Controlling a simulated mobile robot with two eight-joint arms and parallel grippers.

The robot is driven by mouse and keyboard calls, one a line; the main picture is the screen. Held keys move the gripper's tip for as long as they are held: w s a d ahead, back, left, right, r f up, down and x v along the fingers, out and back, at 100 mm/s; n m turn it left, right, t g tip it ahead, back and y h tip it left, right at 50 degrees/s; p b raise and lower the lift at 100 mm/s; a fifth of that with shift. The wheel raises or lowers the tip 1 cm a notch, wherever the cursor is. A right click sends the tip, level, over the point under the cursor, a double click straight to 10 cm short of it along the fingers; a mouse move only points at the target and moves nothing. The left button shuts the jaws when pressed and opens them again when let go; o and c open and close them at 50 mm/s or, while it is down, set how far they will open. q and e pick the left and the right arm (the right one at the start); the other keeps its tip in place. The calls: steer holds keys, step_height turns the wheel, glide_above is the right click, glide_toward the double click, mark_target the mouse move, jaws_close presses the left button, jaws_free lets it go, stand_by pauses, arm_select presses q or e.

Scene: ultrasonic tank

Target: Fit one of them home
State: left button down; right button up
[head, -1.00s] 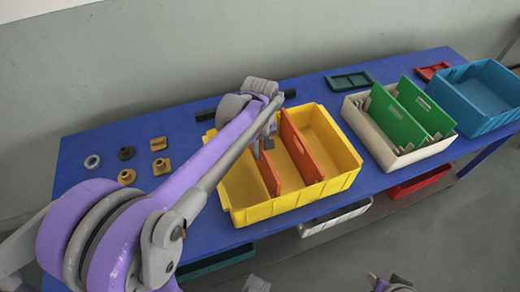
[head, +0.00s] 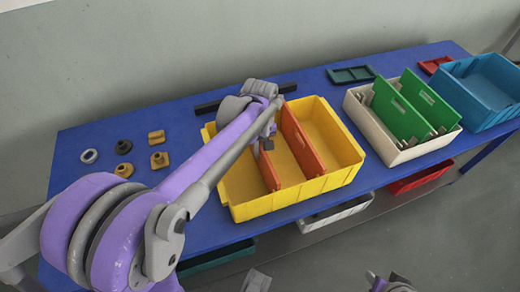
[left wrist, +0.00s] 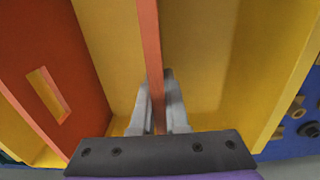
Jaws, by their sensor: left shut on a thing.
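A yellow bin (head: 250,207) stands on the blue table with two upright orange dividers in it. My left gripper (head: 267,144) is shut on the left divider (head: 270,174) by its upper edge. In the left wrist view my left gripper (left wrist: 158,100) has a finger on either side of this divider (left wrist: 150,38). The other divider (head: 303,141), with a hand slot, stands to its right. It also shows at left in the left wrist view (left wrist: 58,65). The held divider's lower edge is hidden, so I cannot tell how it sits.
Several small fittings, such as a brown block (head: 159,160), lie left of the bin. A white bin (head: 398,155) with green dividers (head: 412,105) and a blue bin (head: 478,112) stand at right. A black bar (head: 207,109) lies behind the yellow bin.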

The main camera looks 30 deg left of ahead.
arm_select(q)
steer(key=shift+f, duration=0.3)
steer(key=c, duration=0.8)
jaws_free()
steer(key=shift+c, duration=0.2)
steer(key=shift+r, duration=0.1)
step_height(320, 180, up, 11)
steer(key=shift+f+p, duration=0.15)
steer(key=shift+p, duration=0.6)
